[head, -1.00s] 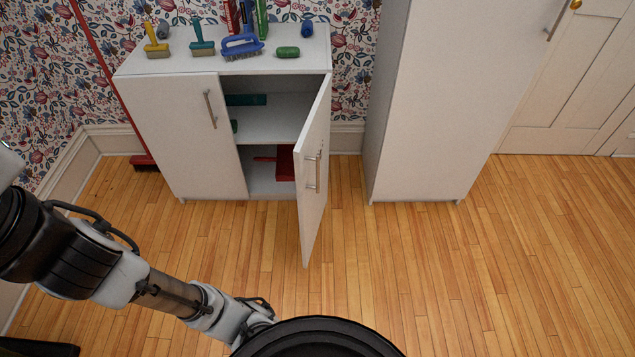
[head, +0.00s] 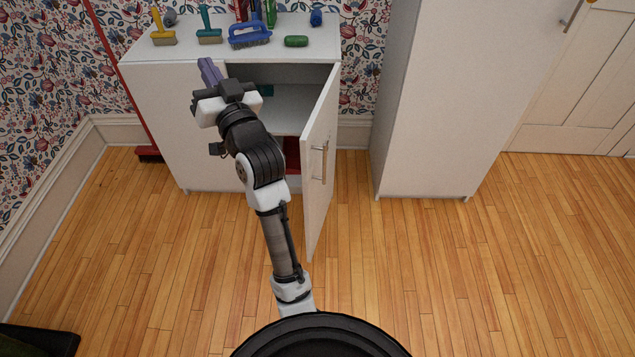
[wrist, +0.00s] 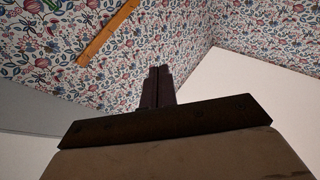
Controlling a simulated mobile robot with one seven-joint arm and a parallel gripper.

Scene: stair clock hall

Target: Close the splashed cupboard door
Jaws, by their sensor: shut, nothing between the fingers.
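The low white cupboard (head: 159,120) stands against the papered wall. Its right door (head: 316,190) is swung wide open toward me, with a metal handle on its outer face; I cannot make out splashes on it. Its left door is shut, and my arm hides part of it, including its handle. My gripper (head: 207,70) is shut and empty, in front of the cupboard's top left part and left of the open door, apart from that door. In the wrist view my gripper (wrist: 157,72) has its fingers together, pointing at the wallpaper.
Brushes, among them a blue one (head: 250,36), and a green roller (head: 296,41) lie on the cupboard top. A red item (head: 292,155) sits inside. A tall white cabinet (head: 440,110) stands to the right. The wooden floor (head: 430,270) right of the door is clear.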

